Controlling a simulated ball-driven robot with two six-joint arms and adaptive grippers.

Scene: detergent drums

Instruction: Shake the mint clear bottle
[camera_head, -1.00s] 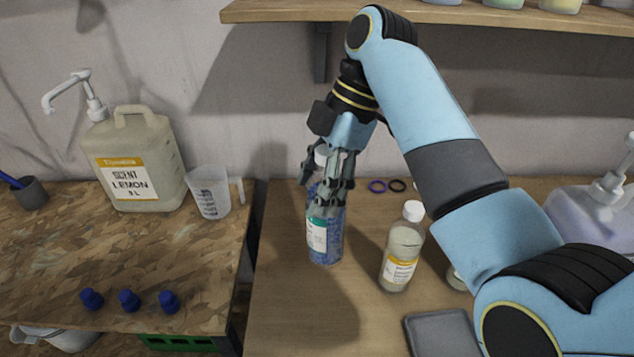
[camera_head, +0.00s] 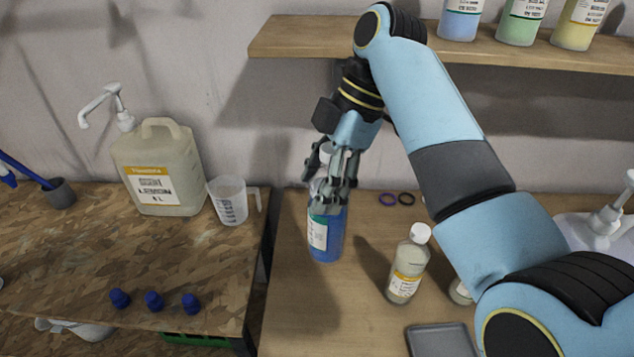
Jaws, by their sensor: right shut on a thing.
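A clear bottle (camera_head: 325,240) of blue liquid, with a white label and a teal band, is upright in my right gripper, over the right-hand bench. I take it for the mint bottle, though its label is too small to read. My right gripper (camera_head: 334,190) comes down from above and is shut around its upper part. The fingers hide much of the neck and cap. I cannot tell whether its base touches the bench. My left gripper is not in view.
A pale bottle (camera_head: 407,265) with a white cap stands right of the held one, near a grey tray (camera_head: 440,341). A lemon jug (camera_head: 158,168), measuring cup (camera_head: 229,201) and blue caps (camera_head: 154,301) are on the left bench. A shelf (camera_head: 300,38) is above.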

